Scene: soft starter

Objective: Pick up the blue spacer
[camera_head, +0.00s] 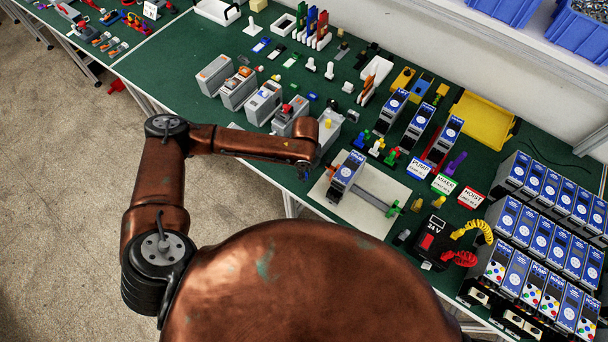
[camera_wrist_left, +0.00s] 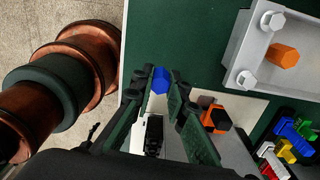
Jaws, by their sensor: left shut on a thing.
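The blue spacer (camera_wrist_left: 160,81) shows in the left wrist view as a small blue piece between the fingertips. My left gripper (camera_wrist_left: 161,86) is shut on it, with one dark green finger on each side. In the head view my left gripper (camera_head: 304,172) hangs over the front edge of the green bench, just left of the pale board. The spacer cannot be told apart there. My right gripper is not in view.
The pale board (camera_head: 382,187) carries a blue-and-white unit (camera_head: 346,173). Grey boxes (camera_head: 264,102) stand left of the gripper. A grey tray (camera_wrist_left: 246,49) holds an orange hexagonal piece (camera_wrist_left: 283,55). Several starter units crowd the right. A yellow tray (camera_head: 481,121) lies behind.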

